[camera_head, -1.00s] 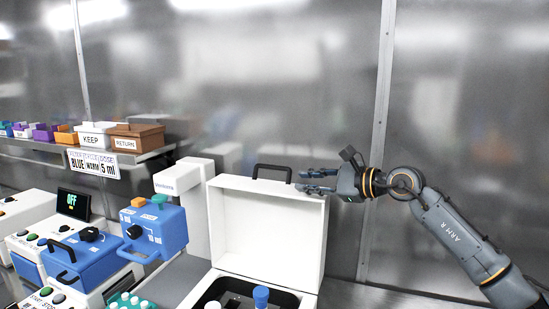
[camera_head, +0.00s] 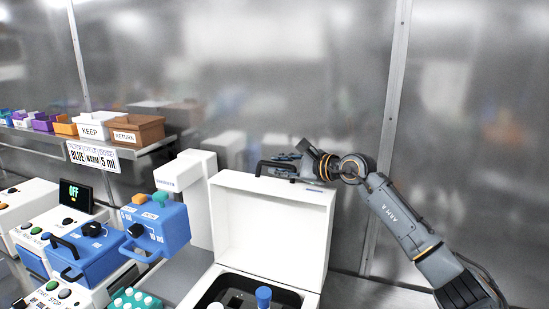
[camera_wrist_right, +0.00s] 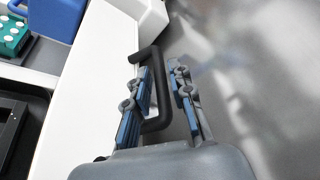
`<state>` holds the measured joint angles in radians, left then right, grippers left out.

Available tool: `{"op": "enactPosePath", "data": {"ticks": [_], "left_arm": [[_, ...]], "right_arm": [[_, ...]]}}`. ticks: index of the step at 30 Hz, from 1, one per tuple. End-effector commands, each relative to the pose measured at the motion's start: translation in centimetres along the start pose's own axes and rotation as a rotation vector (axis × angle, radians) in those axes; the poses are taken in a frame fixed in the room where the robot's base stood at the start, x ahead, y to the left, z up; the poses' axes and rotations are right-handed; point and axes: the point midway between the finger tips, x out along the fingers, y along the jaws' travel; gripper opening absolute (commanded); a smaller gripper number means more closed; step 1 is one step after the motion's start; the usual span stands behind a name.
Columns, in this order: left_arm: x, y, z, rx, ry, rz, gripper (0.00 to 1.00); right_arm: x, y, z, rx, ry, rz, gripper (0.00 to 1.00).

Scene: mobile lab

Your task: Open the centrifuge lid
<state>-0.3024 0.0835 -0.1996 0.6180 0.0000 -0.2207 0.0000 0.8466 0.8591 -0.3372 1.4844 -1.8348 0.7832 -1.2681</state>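The white centrifuge lid (camera_head: 270,222) stands raised and roughly upright above the dark chamber (camera_head: 238,289). A black handle (camera_head: 264,165) is on its top edge. My right gripper (camera_head: 285,166) is at the handle, above the lid's upper edge. In the right wrist view, the lid (camera_wrist_right: 85,80) is at the left, and the handle's bar (camera_wrist_right: 163,95) lies between the two spread fingers of my right gripper (camera_wrist_right: 160,72). A gap shows between the bar and the right finger. Contact with the left finger is unclear. My left gripper is not in view.
A blue-capped tube (camera_head: 263,297) stands in the chamber. Left of the lid are a white device (camera_head: 195,200), a blue block (camera_head: 160,228) and a teal rack (camera_head: 132,301). Bins, including a brown one (camera_head: 138,130), line the shelf. Metal wall panels stand behind.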

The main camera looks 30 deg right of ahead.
Motion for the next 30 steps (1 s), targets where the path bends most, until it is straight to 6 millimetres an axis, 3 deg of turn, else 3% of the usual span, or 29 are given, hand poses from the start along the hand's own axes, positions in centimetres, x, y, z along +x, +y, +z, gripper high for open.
{"op": "enactPosePath", "data": {"ticks": [6, 15, 19, 26, 30], "left_arm": [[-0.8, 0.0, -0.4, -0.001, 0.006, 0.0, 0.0], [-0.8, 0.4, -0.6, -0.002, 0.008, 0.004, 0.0], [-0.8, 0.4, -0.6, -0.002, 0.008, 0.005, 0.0], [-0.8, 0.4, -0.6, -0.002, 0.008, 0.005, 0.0], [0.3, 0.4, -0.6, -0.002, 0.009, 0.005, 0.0]], "right_arm": [[1.9, -0.1, 0.0, 0.001, 0.0, -0.001, 0.22], [2.1, 0.0, -0.1, 0.0, 0.001, -0.001, 0.22], [2.1, 0.0, -0.1, 0.0, 0.001, -0.001, 0.0], [2.1, 0.0, -0.1, 0.0, 0.001, 0.0, 0.0], [1.9, 0.4, 0.4, -0.038, 0.0, -0.014, 0.0]]}}
